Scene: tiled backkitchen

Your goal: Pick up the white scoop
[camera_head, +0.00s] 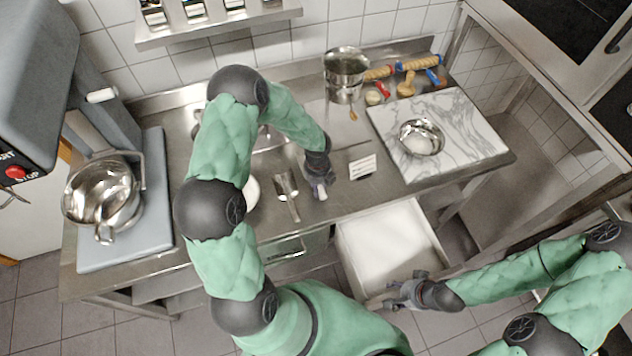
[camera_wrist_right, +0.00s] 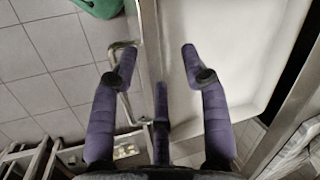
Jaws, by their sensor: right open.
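I cannot clearly make out a white scoop. A grey metal scoop-like tool (camera_head: 286,184) lies on the steel counter, its handle towards the front edge. A round white thing (camera_head: 252,191) beside it is partly hidden by my left arm. My left gripper (camera_head: 320,190) is low over the counter, just right of the metal tool; its fingers are too small to read. My right gripper (camera_head: 398,290) is open at the front of the pulled-out white drawer (camera_head: 385,240). In the right wrist view, the open fingers (camera_wrist_right: 157,75) are spread over the drawer's front edge, near its bar handle (camera_wrist_right: 126,50).
A marble board (camera_head: 467,122) with a metal bowl (camera_head: 421,139) lies on the right. A metal pot (camera_head: 345,75) and rolling pins (camera_head: 405,68) are behind. A mixing bowl (camera_head: 100,192) stands left. The drawer looks empty.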

